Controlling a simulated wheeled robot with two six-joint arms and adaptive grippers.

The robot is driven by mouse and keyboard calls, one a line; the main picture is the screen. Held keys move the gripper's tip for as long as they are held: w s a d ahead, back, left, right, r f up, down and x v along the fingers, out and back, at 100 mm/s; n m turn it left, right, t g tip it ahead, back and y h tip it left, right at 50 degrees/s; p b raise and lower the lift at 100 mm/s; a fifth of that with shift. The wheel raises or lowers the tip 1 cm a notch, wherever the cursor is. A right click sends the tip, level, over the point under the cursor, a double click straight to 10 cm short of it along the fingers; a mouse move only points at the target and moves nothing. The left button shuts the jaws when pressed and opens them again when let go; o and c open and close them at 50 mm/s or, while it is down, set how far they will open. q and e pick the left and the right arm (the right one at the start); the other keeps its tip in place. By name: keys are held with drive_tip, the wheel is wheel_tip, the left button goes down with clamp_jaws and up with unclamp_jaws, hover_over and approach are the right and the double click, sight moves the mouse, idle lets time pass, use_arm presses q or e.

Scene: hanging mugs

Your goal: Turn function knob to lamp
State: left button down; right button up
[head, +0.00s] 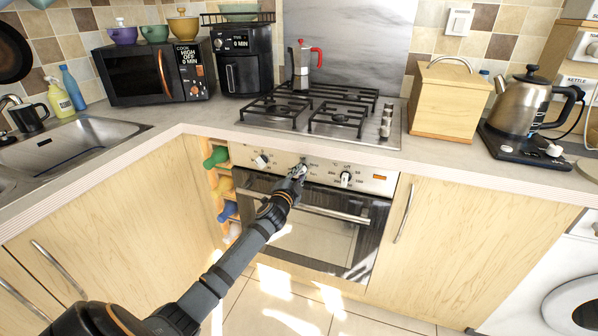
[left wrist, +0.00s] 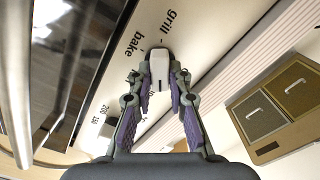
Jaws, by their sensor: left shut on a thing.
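The function knob (left wrist: 159,72) is the middle knob on the oven's control panel (head: 325,175). In the left wrist view it is a pale block with a dark line, between my gripper's fingers. The words "grill" and "bake" show on the panel beside it; no lamp mark can be made out. My left gripper (head: 298,172) reaches the panel from the front and is shut on the knob; it also shows in the left wrist view (left wrist: 159,85). In the head view the gripper mostly hides this knob.
A left knob (head: 262,160) and a right knob (head: 346,178) flank the gripper. The oven handle (head: 325,212) runs just below. The counter edge juts out above the panel. Coloured bottles (head: 226,186) sit in a rack left of the oven. The floor in front is clear.

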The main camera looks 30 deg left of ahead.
use_arm(q)
drive_tip(key=shift+m, duration=0.4)
use_arm(e)
drive_tip(key=shift+s, duration=0.35)
use_arm(q)
drive_tip(key=shift+f, duration=0.1)
use_arm(e)
drive_tip(key=shift+s+f, duration=0.1)
use_arm(q)
drive_tip(key=c, duration=1.3)
unclamp_jaws()
drive_tip(key=shift+o, duration=0.2)
drive_tip(key=shift+s, duration=0.15)
drive_tip(key=v, duration=1.1)
drive_tip(key=shift+s, duration=0.35)
drive_tip(key=shift+d, duration=0.1)
